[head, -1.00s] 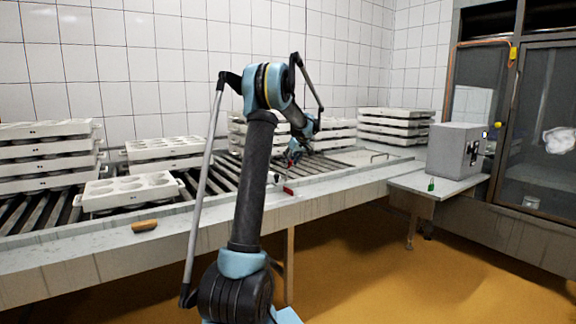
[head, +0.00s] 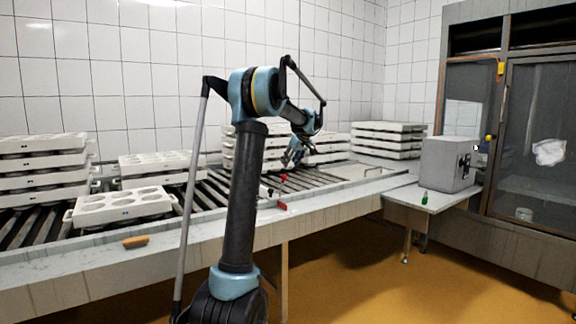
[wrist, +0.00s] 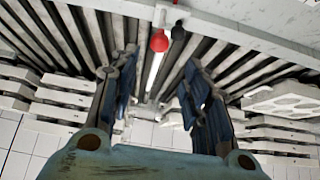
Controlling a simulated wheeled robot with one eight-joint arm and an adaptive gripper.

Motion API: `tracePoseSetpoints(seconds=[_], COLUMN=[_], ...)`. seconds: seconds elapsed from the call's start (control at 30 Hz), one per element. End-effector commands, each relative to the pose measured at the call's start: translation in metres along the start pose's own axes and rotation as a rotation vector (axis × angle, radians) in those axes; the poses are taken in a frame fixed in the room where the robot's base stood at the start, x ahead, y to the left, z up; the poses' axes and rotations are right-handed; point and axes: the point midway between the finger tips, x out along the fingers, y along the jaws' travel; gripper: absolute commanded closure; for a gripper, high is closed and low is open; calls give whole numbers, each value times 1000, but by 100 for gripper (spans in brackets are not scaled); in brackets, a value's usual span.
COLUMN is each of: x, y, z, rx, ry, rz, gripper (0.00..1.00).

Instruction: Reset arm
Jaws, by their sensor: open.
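My gripper (head: 291,160) hangs above the roller conveyor (head: 335,177), near the middle of the head view. Its two dark blue fingers stand wide apart in the wrist view (wrist: 158,95), with nothing between them. My arm is bent, its elbow high and the forearm reaching down towards the back. A red knob (wrist: 159,41) and a black knob (wrist: 178,32) show beyond the fingers in the wrist view. Small red parts (head: 282,206) show at the conveyor's front edge, below the gripper.
Stacks of white cheese moulds stand at the left (head: 42,165), behind the arm and at the right (head: 388,139). A single mould (head: 122,207) lies on the rollers. A brown block (head: 136,242) lies on the front ledge. A grey box (head: 446,165) and green bottle (head: 424,197) stand right.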

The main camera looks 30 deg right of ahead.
Motion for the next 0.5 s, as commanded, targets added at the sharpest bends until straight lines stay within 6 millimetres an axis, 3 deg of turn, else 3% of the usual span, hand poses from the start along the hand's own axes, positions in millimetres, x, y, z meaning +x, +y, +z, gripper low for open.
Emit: tracePoseSetpoints(seconds=[0.3, 0.37, 0.5], x=[0, 0, -4], y=[-6, -16, -66], z=[-1, -2, -2], rx=[0, 1, 4], ry=[-2, -8, -35], rz=[-3, -8, -27], gripper=[57, 57, 57])
